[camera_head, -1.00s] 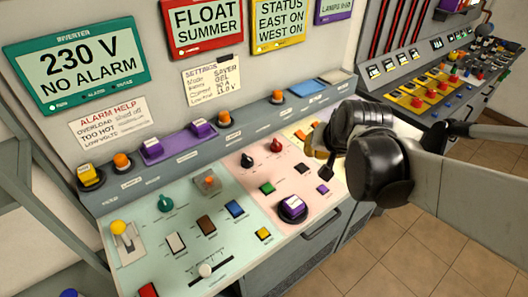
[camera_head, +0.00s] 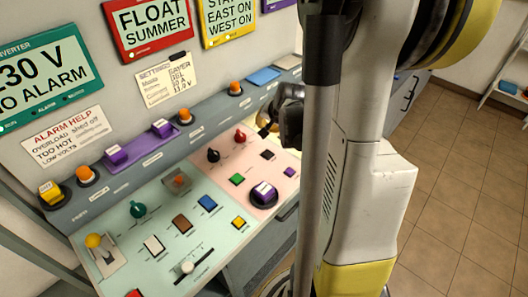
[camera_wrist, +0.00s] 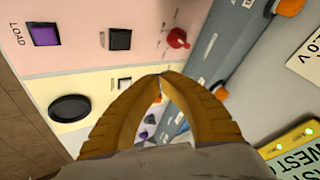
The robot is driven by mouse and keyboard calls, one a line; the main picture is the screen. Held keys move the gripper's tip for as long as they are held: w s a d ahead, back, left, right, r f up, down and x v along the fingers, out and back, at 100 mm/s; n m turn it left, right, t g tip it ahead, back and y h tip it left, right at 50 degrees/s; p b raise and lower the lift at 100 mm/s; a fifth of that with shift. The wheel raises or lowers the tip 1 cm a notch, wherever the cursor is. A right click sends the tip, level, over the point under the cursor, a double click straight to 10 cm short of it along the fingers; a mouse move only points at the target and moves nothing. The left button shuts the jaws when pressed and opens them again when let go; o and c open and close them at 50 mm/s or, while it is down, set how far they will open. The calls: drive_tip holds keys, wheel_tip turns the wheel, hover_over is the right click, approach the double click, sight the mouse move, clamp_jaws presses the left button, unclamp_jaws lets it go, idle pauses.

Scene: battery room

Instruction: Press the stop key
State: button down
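The control desk carries many keys, and I cannot read a stop label on any of them. In the head view a red key (camera_head: 134,294) is cut off at the bottom edge of the green panel. A purple key (camera_head: 264,194) on a black round base stands on the pink panel. In the wrist view a purple square key (camera_wrist: 45,34) marked LOAD and a black square key (camera_wrist: 119,40) lie on the pink panel. My gripper (camera_wrist: 166,76) is shut and empty, its yellow fingertips meeting above the pale yellow panel. In the head view my arm hides most of it.
A red knob (camera_wrist: 178,39) and a round black part (camera_wrist: 70,108) lie near my fingers. A raised grey ledge (camera_head: 140,160) with orange and purple buttons runs behind the panels. Signs hang on the wall above. Tiled floor (camera_head: 450,190) is open at right.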

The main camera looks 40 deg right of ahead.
drive_tip(key=b, duration=0.7)
approach(263, 149)
drive_tip(key=x, duration=0.5)
drive_tip(key=shift+w+d+r, duration=0.1)
drive_tip(key=shift+w+r, duration=0.1)
drive_tip(key=shift+w, duration=0.15)
drive_tip(key=shift+f, duration=0.1)
idle(0.5)
drive_tip(key=shift+f+b, duration=0.3)
drive_tip(key=shift+b, duration=0.3)
drive_tip(key=shift+f+b, duration=0.45)
idle(0.3)
drive_tip(key=shift+r, duration=0.1)
drive_tip(key=shift+r+p, duration=0.7)
drive_tip(key=shift+r, duration=0.1)
